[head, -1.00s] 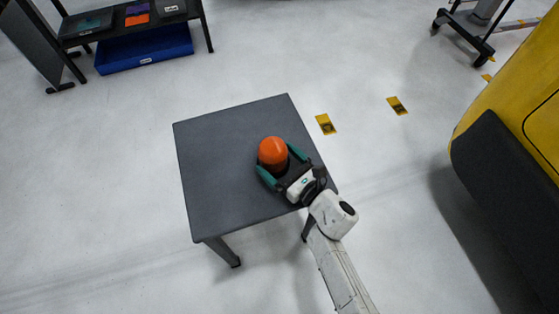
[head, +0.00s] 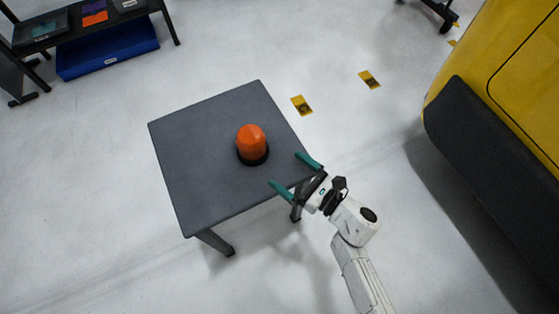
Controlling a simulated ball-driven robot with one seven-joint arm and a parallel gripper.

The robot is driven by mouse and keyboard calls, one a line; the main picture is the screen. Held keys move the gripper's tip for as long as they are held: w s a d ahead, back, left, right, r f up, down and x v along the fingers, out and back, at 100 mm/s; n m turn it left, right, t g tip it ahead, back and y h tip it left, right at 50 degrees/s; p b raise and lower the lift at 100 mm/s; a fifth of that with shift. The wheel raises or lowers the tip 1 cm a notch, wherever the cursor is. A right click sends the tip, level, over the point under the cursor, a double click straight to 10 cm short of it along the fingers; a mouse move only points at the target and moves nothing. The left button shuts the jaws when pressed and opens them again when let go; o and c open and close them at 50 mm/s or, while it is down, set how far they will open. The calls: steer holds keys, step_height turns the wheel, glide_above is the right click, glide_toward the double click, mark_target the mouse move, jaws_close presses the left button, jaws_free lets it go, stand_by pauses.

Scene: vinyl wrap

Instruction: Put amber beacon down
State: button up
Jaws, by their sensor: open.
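The amber beacon (head: 251,142) has an orange dome on a black base. It stands upright on the dark grey table (head: 193,158), right of the middle of its top. My gripper (head: 294,172) is open and empty, with its two green fingers spread at the table's right front corner. The fingertips point toward the beacon and are clear of it, with a gap of bare tabletop between.
A yellow vehicle (head: 490,50) with a dark lower panel stands on the right. Yellow floor markers (head: 301,105) lie behind the table. A black shelf with a blue bin (head: 108,50) is at the back left. The pale floor around the table is open.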

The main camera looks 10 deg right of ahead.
steer(key=shift+s+d, duration=0.2)
steer(key=shift+s, duration=0.1)
steer(key=d+m+h, duration=0.1)
steer(key=w+d+r+m+t+h, duration=0.1)
steer(key=d+m, duration=0.1)
steer(key=w+d+m+h, duration=0.1)
steer(key=m, duration=0.1)
steer(key=shift+w+d+r+t+h, duration=0.1)
steer(key=shift+d+r+t+h, duration=0.05)
steer(key=shift+d+t+h, duration=0.2)
steer(key=s+d+m+g+h, duration=0.25)
steer(key=d+m+h, duration=0.85)
steer(key=d+m, duration=0.7)
steer(key=s+a+m+g+y, duration=0.1)
steer(key=s+a+m+g, duration=0.1)
steer(key=s+m+g, duration=0.4)
steer(key=s+a+m+g+y, duration=0.2)
steer(key=s+m+g, duration=0.4)
steer(key=s+m, duration=0.9)
steer(key=shift+s+a+f, duration=0.3)
steer(key=shift+s+f, duration=0.05)
steer(key=shift+s, duration=0.25)
